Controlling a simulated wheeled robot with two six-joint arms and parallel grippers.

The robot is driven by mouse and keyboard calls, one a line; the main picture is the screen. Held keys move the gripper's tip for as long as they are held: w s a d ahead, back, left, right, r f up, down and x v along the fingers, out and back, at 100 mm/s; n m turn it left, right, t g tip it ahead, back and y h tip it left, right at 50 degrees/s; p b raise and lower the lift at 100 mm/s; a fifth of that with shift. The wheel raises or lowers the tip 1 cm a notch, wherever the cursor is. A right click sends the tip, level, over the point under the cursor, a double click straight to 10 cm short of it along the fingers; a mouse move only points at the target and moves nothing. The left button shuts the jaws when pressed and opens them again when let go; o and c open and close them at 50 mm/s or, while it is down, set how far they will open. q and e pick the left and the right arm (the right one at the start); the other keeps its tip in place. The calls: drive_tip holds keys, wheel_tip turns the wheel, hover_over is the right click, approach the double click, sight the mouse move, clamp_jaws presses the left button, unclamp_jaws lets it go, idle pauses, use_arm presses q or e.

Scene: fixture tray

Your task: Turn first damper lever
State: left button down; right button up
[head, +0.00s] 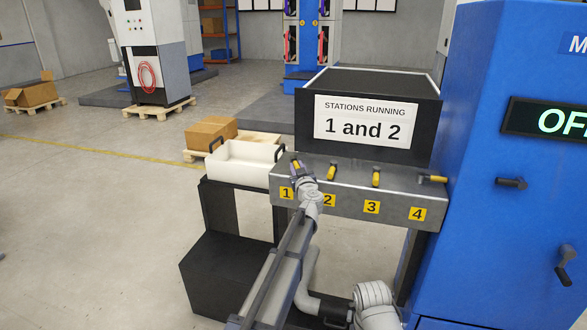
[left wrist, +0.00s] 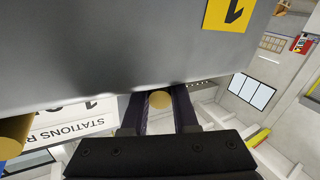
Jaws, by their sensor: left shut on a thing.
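A grey damper box (head: 350,198) carries a row of yellow-handled levers above labels 1 to 4. My left gripper (head: 296,168) is at the first lever, above label 1, and mostly hides it in the head view. In the left wrist view, my left gripper's dark fingers (left wrist: 160,108) are shut on the first lever, with its round yellow end (left wrist: 160,99) between them. The second lever (head: 331,172) and third lever (head: 376,177) point roughly away from me. The fourth lever (head: 433,178) lies sideways. My right gripper is out of view.
A sign (head: 366,122) reading "STATIONS RUNNING 1 and 2" stands behind the levers. A white bin (head: 245,173) sits left of the box. A blue cabinet (head: 510,230) with handles and a display (head: 548,120) stands close on the right. Floor at the left is open.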

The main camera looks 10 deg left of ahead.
use_arm(q)
drive_tip(key=shift+w+d+n+g+y, duration=0.15)
drive_tip(key=shift+d+n+g+y, duration=0.2)
drive_tip(key=shift+y, duration=0.3)
drive_tip(key=shift+w+d+n+g+y, duration=0.15)
drive_tip(key=shift+n+g+y, duration=0.2)
drive_tip(key=shift+n+y, duration=0.25)
drive_tip(key=c, duration=0.7)
unclamp_jaws()
drive_tip(key=shift+s, duration=0.1)
drive_tip(key=shift+v, duration=3.8)
